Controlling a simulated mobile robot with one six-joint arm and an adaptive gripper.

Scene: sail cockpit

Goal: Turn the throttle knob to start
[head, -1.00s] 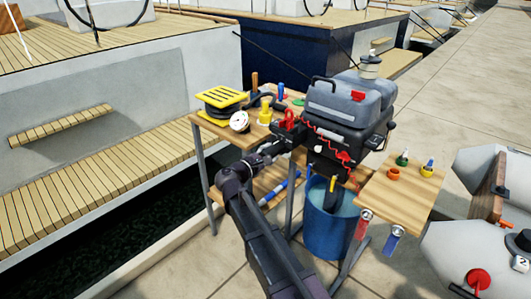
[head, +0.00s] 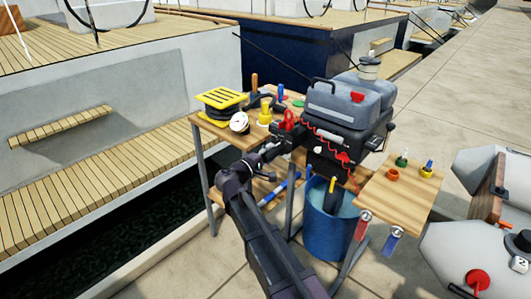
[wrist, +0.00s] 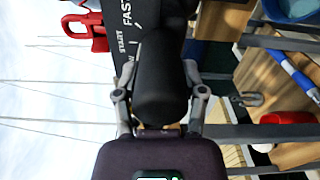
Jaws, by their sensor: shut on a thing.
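The throttle knob (wrist: 160,85) is a black cylinder, seen close up in the wrist view. My gripper (head: 272,149) is at the end of the black tiller arm in the head view. In the wrist view, its two grey fingers (wrist: 160,100) are shut on the knob from either side. The marks are partly covered, so I cannot tell the exact setting. The grey and black outboard motor (head: 345,125) carries the tiller. A red clip (wrist: 88,27) sits beside it.
A wooden bench (head: 202,122) behind the tiller holds a yellow reel (head: 222,98), a white gauge (head: 239,122) and tools. A blue water barrel (head: 327,235) stands below the motor. A side shelf (head: 395,205) with small coloured items is to the right. Paving is open in front.

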